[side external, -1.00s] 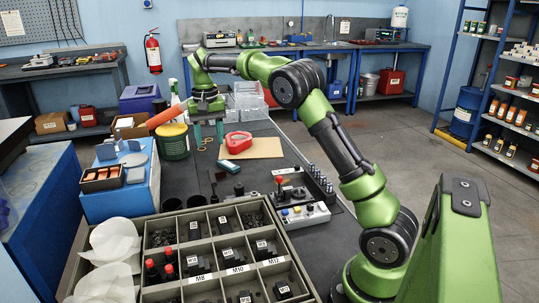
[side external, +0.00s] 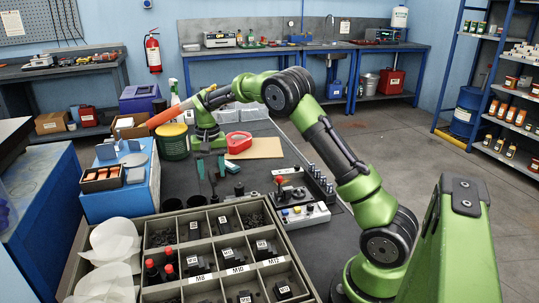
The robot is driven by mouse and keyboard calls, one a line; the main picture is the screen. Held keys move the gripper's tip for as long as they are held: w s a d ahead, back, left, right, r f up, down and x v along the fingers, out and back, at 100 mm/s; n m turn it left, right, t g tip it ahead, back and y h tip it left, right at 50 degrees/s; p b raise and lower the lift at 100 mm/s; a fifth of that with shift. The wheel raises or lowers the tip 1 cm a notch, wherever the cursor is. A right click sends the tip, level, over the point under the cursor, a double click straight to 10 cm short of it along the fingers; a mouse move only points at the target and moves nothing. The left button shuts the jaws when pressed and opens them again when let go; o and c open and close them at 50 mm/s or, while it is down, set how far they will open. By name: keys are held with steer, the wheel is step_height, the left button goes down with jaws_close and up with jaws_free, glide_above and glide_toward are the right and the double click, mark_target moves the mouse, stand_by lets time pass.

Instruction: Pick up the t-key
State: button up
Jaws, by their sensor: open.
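A slim dark piece (side external: 213,187) shows just below and between the fingertips. It may be the t-key, but it is too small to tell its shape. I see nothing clearly held between the fingers. I cannot tell how high the fingertips are above the mat.
A grey compartment tray (side external: 190,212) with labelled black parts fills the front. A control box (side external: 305,215) and a row of metal pieces (side external: 318,180) stand to the right. A red tape dispenser (side external: 239,142) lies behind the gripper. A blue box (side external: 120,205) stands left.

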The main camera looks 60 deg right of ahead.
mark_target(212, 175)
step_height(212, 175, down, 4)
steer(key=shift+f, duration=0.25)
steer(key=shift+c, duration=0.3)
jaws_close()
